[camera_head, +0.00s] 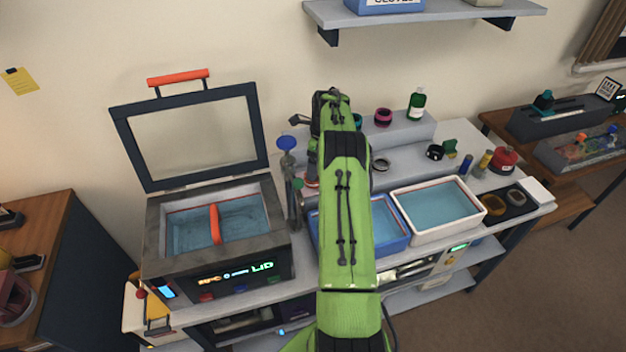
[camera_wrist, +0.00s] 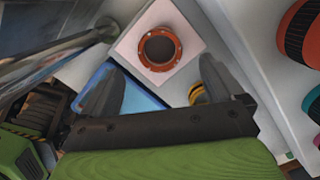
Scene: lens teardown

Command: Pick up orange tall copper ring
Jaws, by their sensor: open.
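In the wrist view, an orange-copper ring (camera_wrist: 177,47) sits on a pale pink-white square pad (camera_wrist: 128,42), its dark opening facing the camera. My gripper (camera_wrist: 164,72) is open and empty. Its two dark fingers point toward the ring and stand apart, with the ring ahead of and between their tips. I see no contact. In the head view a small reddish ring-like thing (camera_head: 312,182) shows just left of my green arm; it may be the same ring. My fingers are hidden there.
An open-lidded bath (camera_head: 165,280) stands left. A blue tray (camera_head: 398,243) is partly behind my arm, beside a white basin (camera_head: 484,212). A metal post (camera_head: 293,205) stands close left of my arm. Rings and bottles crowd the stepped shelf (camera_head: 410,132).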

